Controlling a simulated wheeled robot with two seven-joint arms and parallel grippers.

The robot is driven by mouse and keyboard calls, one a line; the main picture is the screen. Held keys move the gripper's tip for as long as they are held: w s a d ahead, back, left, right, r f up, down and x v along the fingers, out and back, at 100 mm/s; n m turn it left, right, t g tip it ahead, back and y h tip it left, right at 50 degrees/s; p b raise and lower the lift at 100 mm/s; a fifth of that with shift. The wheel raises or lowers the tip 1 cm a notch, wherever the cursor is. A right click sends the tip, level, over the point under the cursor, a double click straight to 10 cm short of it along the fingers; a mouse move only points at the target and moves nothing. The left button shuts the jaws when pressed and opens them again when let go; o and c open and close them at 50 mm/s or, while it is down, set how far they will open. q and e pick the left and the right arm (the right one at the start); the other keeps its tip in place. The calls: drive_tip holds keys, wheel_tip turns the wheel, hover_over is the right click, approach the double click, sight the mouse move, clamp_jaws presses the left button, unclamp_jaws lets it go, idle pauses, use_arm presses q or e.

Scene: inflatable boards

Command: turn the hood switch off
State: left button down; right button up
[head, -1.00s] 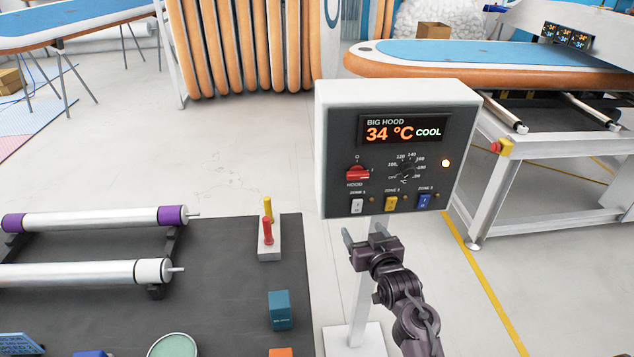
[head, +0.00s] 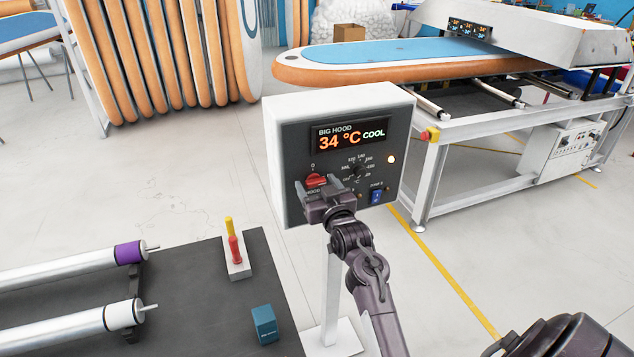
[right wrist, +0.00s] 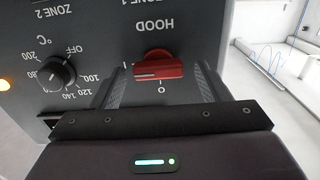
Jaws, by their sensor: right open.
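The hood switch (head: 316,180) is a red rotary knob on the dark front of the white BIG HOOD control box (head: 272,165). In the right wrist view, upside down, the hood switch (right wrist: 158,66) has its bar lying sideways, in line with the I mark and not the O mark. The display reads 34 °C COOL. My right gripper (head: 324,193) is in front of the panel and partly covers the switch and zone buttons. In the right wrist view the open fingers of the right gripper (right wrist: 161,80) stand either side of the switch, with gaps. My left gripper is out of view.
A black temperature dial (right wrist: 56,73) sits beside the switch, near one finger. A blue zone 3 switch (head: 376,196) is lower right. A lit orange lamp (head: 391,159) is above. A grey bench (head: 190,290) with rollers stands left; a board press (head: 440,170) stands behind.

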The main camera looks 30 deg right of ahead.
drive_tip(key=shift+w+d, duration=0.15)
drive_tip(key=shift+c, duration=0.2)
drive_tip(key=c, duration=0.9)
